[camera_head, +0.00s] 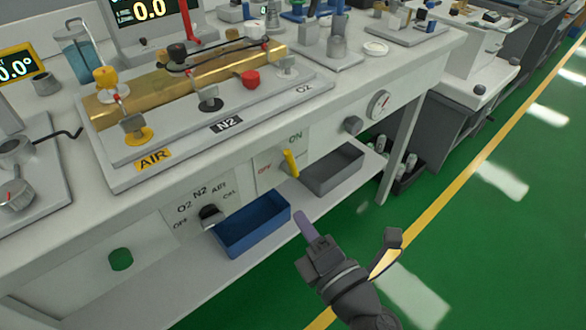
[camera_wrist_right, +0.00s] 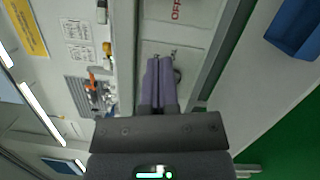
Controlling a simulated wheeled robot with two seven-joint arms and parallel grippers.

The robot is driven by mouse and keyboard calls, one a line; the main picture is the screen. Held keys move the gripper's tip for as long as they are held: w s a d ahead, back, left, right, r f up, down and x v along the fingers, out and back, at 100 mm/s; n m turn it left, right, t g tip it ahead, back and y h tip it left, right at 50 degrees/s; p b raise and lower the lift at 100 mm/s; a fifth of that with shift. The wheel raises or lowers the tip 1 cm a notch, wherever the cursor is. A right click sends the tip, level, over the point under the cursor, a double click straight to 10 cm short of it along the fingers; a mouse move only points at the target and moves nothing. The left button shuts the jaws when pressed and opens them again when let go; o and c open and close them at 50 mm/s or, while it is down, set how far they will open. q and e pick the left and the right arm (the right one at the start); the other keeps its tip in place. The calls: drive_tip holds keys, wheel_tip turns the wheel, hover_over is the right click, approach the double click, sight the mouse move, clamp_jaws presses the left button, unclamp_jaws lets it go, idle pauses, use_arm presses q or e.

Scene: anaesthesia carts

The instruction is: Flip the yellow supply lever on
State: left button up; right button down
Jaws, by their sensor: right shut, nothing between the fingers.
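The yellow supply lever (camera_head: 291,163) sits on a pale panel (camera_head: 267,179) on the front of the cart, between a red OFF at its lower left and a green ON above it. It is tilted, with its lower end toward the right. My right gripper (camera_head: 303,216) is in front of the cart, below the lever and apart from it in the head view. Its purple fingers (camera_wrist_right: 159,80) are shut together and empty. In the right wrist view the red OFF shows near the top, but I cannot make out the lever there. My left gripper is not in view.
A blue bin (camera_head: 253,232) and a grey bin (camera_head: 332,170) sit below the panel. A black selector knob (camera_head: 210,216) is to the left, a pressure gauge (camera_head: 379,105) to the right. Open green floor (camera_head: 480,255) lies at the right.

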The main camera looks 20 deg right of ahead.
sight(292, 160)
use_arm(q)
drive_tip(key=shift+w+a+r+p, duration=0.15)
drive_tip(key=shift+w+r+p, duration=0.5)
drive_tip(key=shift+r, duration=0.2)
use_arm(e)
drive_tip(key=w, duration=0.3)
drive_tip(key=w+d, duration=0.1)
drive_tip(key=w, duration=0.2)
drive_tip(key=w+r, duration=0.1)
drive_tip(key=w, duration=0.2)
drive_tip(key=shift+w+d, duration=0.15)
drive_tip(key=m+p, duration=0.1)
drive_tip(key=d+r+m+p, duration=0.1)
drive_tip(key=shift+w+r+p, duration=0.15)
drive_tip(key=shift+r+p, duration=0.15)
drive_tip(key=shift+p, duration=0.05)
drive_tip(key=shift+d+m+g+p, duration=0.15)
drive_tip(key=shift+m+g+p, duration=0.15)
drive_tip(key=shift+m, duration=0.3)
drive_tip(key=shift+d+f, duration=0.1)
drive_tip(key=shift+f, duration=0.1)
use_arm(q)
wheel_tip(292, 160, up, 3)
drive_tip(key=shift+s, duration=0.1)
use_arm(e)
drive_tip(key=shift+f, duration=0.15)
